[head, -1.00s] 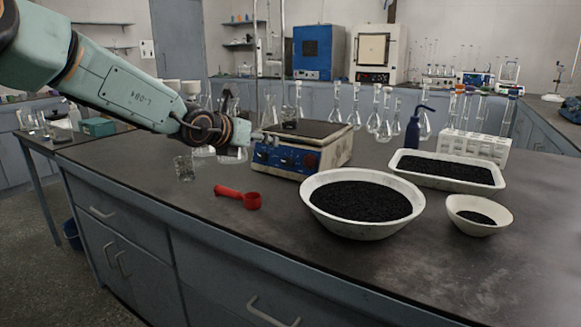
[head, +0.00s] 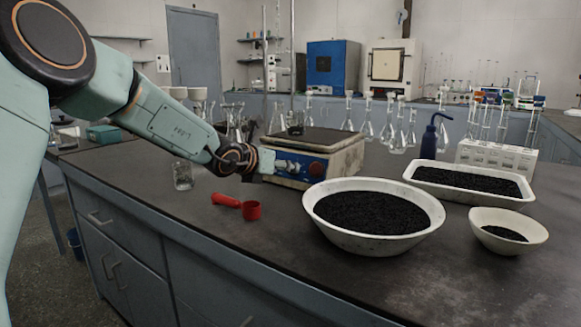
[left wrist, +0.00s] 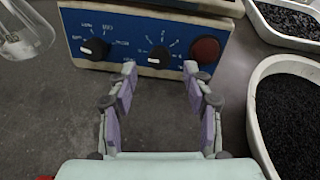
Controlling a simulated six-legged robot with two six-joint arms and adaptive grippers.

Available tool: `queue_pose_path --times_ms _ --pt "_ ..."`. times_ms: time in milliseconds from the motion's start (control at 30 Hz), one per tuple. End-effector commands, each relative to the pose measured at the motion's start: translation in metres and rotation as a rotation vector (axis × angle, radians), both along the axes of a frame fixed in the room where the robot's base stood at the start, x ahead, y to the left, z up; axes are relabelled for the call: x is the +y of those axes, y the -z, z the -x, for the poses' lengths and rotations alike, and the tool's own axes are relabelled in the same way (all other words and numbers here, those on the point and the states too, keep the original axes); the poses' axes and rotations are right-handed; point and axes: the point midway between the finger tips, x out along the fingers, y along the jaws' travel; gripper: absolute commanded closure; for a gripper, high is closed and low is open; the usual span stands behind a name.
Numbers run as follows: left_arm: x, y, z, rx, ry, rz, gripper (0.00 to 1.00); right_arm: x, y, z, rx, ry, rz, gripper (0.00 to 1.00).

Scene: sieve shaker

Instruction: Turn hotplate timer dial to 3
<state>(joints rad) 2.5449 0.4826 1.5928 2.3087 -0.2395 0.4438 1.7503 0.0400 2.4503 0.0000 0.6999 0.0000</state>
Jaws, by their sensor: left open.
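The hotplate (head: 343,158) stands on the bench, its blue front panel (left wrist: 125,31) facing my left gripper. In the left wrist view the panel has a left black dial (left wrist: 97,48), a middle black dial (left wrist: 160,57) and a red knob (left wrist: 206,50). The middle dial has numerals around it, and its white mark points to the lower left. Which dial is the timer cannot be read for sure. My left gripper (left wrist: 160,74) is open and empty, its fingers apart just short of the panel, with the middle dial between their lines. It also shows in the head view (head: 273,164). My right gripper is not seen.
A red scoop (head: 238,206) and a glass beaker (head: 183,176) are near the left arm. A large bowl of black grains (head: 372,243), a white tray (head: 515,192) and a small bowl (head: 485,240) stand right of the hotplate.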

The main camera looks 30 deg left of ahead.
Motion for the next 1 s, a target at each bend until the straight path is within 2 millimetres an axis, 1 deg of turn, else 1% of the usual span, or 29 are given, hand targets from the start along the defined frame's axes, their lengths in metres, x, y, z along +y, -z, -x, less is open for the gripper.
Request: queue_pose_path --times_ms 100,300,500,733,1000 --pt "-0.003 0.006 -0.015 0.002 0.003 -0.003 0.50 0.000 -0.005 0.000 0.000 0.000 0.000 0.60" --pt "-0.004 0.014 -0.034 0.001 0.002 -0.001 0.50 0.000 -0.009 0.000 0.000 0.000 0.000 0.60" --pt "-0.005 0.016 -0.041 0.000 0.002 0.000 0.50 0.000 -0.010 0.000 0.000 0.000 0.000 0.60" --pt "-0.005 0.016 -0.042 0.000 0.002 0.001 0.50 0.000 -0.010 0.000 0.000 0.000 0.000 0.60" --pt "-0.005 0.016 -0.041 0.000 0.002 0.001 0.72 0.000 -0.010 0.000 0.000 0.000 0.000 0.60"
